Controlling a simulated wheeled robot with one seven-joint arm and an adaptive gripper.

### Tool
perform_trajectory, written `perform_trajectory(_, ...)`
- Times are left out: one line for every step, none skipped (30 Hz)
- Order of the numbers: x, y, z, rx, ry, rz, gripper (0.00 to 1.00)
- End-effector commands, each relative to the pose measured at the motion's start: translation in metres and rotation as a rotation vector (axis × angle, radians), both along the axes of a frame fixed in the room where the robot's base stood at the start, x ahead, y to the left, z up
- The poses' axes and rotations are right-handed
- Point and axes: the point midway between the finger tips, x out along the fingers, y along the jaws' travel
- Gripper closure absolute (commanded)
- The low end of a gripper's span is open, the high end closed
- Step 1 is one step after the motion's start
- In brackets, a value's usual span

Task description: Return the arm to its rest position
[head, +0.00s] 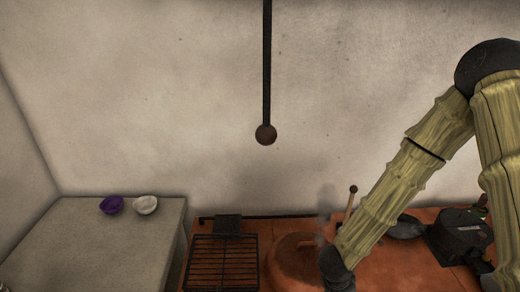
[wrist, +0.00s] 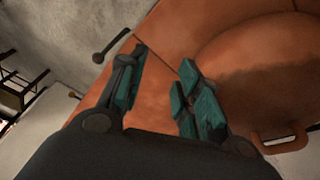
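My arm (head: 400,190) comes in from the right of the head view, bends at a dark elbow and slopes down to the bottom edge, so the gripper itself lies out of that view. In the wrist view my gripper (wrist: 162,58) shows two fingers with teal pads, spread apart. Nothing is held between them; only the orange surface (wrist: 155,103) shows there. A large round terracotta vessel (wrist: 265,75) with a loop handle (wrist: 285,137) lies to the right of the fingers. I cannot tell how far below the fingers it is.
A grill rack (head: 223,265), a round terracotta piece (head: 297,262), a dark pan (head: 405,229) and a black object (head: 462,238) are on the orange hearth. A purple bowl (head: 112,204) and white bowl (head: 145,205) stand on the grey counter (head: 90,245). A rod (head: 266,65) hangs above.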

Motion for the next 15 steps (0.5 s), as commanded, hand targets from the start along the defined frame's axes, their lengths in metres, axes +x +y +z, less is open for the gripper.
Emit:
perform_trajectory(-0.01, -0.004, -0.013, -0.015, 0.009, 0.056, 0.66)
perform_trajectory(-0.015, -0.006, -0.02, -0.023, 0.012, 0.091, 0.66)
perform_trajectory(-0.022, -0.009, -0.029, -0.03, 0.016, 0.138, 0.66)
perform_trajectory(-0.028, -0.01, -0.035, -0.034, 0.019, 0.174, 0.66)
perform_trajectory(-0.033, -0.012, -0.041, -0.038, 0.022, 0.211, 0.66)
perform_trajectory(-0.04, -0.013, -0.05, -0.04, 0.027, 0.258, 0.66)
perform_trajectory(-0.046, -0.014, -0.056, -0.041, 0.031, 0.294, 0.66)
perform_trajectory(-0.052, -0.015, -0.062, -0.041, 0.037, 0.329, 0.66)
perform_trajectory(-0.061, -0.016, -0.069, -0.04, 0.043, 0.377, 0.66)
perform_trajectory(-0.067, -0.016, -0.075, -0.036, 0.049, 0.414, 0.66)
perform_trajectory(-0.074, -0.016, -0.08, -0.033, 0.053, 0.45, 0.66)
perform_trajectory(-0.083, -0.016, -0.087, -0.025, 0.061, 0.497, 0.66)
perform_trajectory(-0.09, -0.015, -0.092, -0.019, 0.067, 0.532, 0.66)
perform_trajectory(-0.098, -0.015, -0.097, -0.012, 0.075, 0.569, 0.66)
perform_trajectory(-0.108, -0.014, -0.103, 0.0, 0.084, 0.614, 0.66)
